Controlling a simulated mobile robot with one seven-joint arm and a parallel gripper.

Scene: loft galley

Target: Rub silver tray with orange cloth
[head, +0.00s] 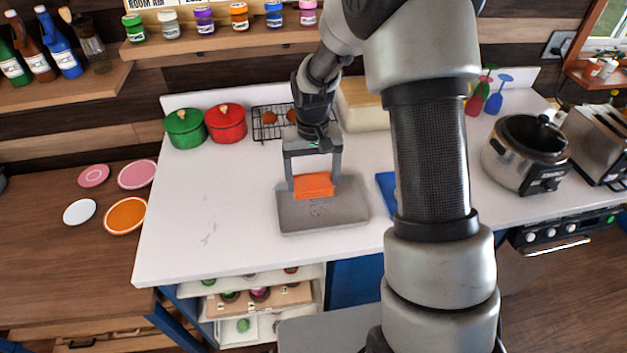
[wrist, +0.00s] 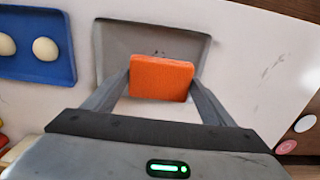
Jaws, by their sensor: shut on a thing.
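The silver tray (head: 345,214) lies flat on the white counter, with small dark specks on its surface near the middle. The orange cloth (head: 314,186) looks like a thick folded block. My gripper (head: 313,182) is shut on the orange cloth, one finger on each side, over the back left part of the tray. In the wrist view the cloth (wrist: 161,78) sits between my two fingers and hides part of the tray (wrist: 112,42). A few dark specks show just beyond the cloth. I cannot tell whether the cloth touches the tray.
A blue tray (head: 387,190) with pale round items, seen in the wrist view (wrist: 40,72), lies beside the silver tray. Green (head: 184,128) and red (head: 226,123) pots and a wire rack (head: 268,130) stand behind. A cooker (head: 520,160) stands right. The counter's left part is clear.

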